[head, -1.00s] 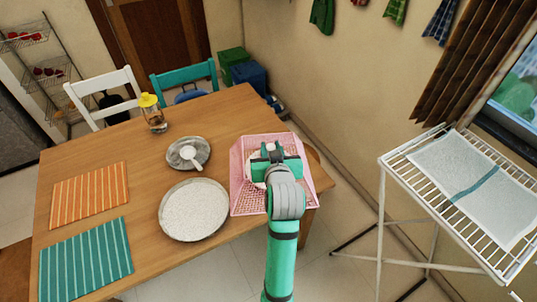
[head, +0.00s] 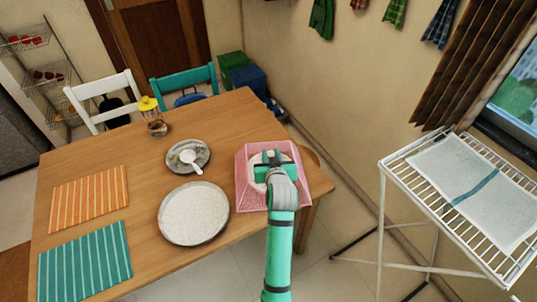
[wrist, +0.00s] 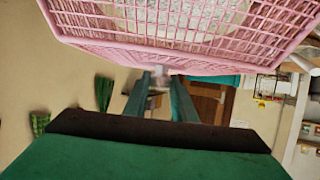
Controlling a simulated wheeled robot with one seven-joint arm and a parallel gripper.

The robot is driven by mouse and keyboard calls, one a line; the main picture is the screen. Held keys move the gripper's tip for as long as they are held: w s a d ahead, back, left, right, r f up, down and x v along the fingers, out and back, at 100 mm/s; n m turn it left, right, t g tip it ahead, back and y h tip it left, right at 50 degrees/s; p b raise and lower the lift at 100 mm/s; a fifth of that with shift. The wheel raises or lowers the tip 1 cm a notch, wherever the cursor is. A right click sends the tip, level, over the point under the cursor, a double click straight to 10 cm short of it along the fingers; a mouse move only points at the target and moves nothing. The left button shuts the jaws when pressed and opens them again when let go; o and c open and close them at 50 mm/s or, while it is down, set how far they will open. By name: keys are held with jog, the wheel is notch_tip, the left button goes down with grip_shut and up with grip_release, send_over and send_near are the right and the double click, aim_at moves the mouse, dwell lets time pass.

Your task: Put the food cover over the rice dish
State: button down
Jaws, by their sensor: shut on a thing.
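The pink mesh food cover (head: 301,196) is at the right end of the table in the head view, beside the rice dish. My gripper (wrist: 160,80) is shut on it; its fingertips meet at a small pale part, probably the knob. The pink mesh (wrist: 180,25) fills the top of the wrist view. My gripper (head: 272,166) and wrist hide part of the cover's top in the head view. I cannot tell how far its rim is above the table. The rice dish (head: 193,213), a large round plate of white rice, is uncovered to the cover's left.
Orange (head: 90,197) and teal (head: 85,262) striped mats lie at left. A white drying rack (head: 455,190) stands right of the table (head: 160,265).

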jog(key=shift+f, duration=0.3)
jog(key=c, duration=1.5)
grip_release()
jog(key=shift+o, duration=0.2)
